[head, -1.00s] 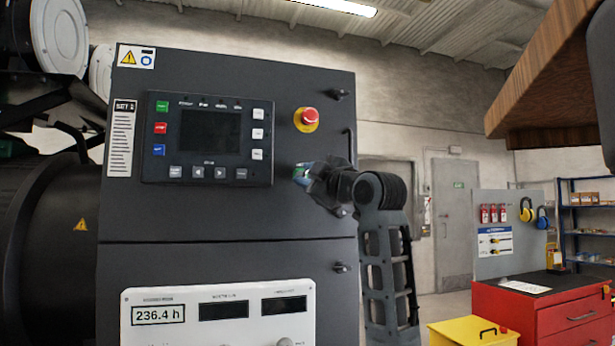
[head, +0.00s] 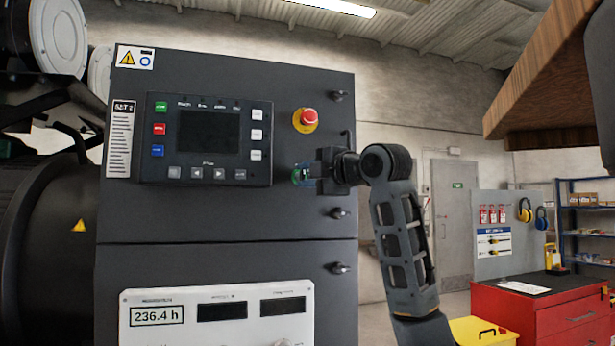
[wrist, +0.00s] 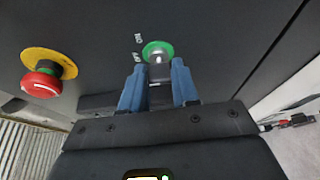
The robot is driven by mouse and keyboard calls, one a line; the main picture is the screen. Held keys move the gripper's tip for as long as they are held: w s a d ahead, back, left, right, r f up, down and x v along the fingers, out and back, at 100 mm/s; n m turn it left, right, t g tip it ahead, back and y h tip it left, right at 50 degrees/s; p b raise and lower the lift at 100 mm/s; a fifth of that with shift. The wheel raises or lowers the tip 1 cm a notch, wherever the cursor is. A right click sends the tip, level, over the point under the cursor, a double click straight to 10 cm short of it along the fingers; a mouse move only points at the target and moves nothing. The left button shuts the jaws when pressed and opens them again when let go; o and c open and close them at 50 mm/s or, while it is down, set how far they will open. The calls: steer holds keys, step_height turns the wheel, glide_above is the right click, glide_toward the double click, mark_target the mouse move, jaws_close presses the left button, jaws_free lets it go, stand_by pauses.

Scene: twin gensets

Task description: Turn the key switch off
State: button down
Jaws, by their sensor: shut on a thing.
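The key switch (wrist: 158,49) has a green ring and sits on the dark cabinet front. In the wrist view its grey key (wrist: 158,72) stands out between the blue fingers of my gripper (wrist: 158,79), which is shut on it. Small white position labels are beside the ring; I cannot clearly read which position the key is in. In the head view my gripper (head: 308,175) reaches in from the right, below the emergency stop, and mostly hides the switch.
A red emergency stop button (head: 306,120) on a yellow base is just above my gripper. A control panel with a dark screen (head: 208,131) is to the left. A door handle (head: 346,147) stands close by. A red tool cabinet (head: 545,315) is at the lower right.

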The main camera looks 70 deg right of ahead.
stand_by(0.4)
steer(key=c, duration=0.8)
jaws_free()
steer(key=shift+c, duration=0.2)
steer(key=b+v, duration=0.1)
steer(key=v, duration=0.6)
steer(key=shift+s+a+b, duration=0.2)
steer(key=shift+s+b, duration=0.15)
steer(key=shift+b, duration=0.05)
steer(key=shift+w+f, duration=0.1)
